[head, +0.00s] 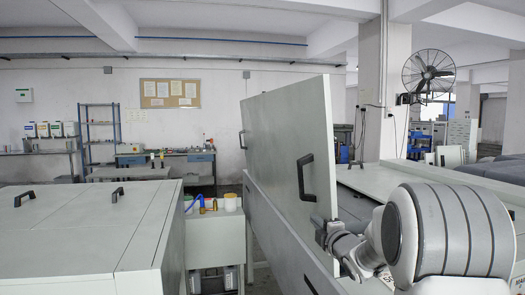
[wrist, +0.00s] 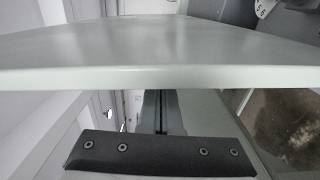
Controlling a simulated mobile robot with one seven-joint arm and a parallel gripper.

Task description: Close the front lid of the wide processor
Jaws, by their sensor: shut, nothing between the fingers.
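The wide processor (head: 262,222) is a long pale grey cabinet right of centre in the head view. Its large flat lid (head: 275,128) stands raised, nearly upright, with two black handles, the nearer one (head: 306,172) close to its right edge. My gripper (head: 322,232) is shut and empty at the lid's lower right corner, below the nearer handle. In the wrist view the lid's pale edge (wrist: 160,77) spans the whole width very close to the camera. Whether the gripper touches the lid cannot be told.
Another grey cabinet (head: 75,225) with black handles fills the left. A small stand (head: 215,235) with bottles is between the cabinets. A pillar (head: 384,90) with a fan (head: 428,72) stands behind. Shelves and a workbench (head: 165,165) line the back wall.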

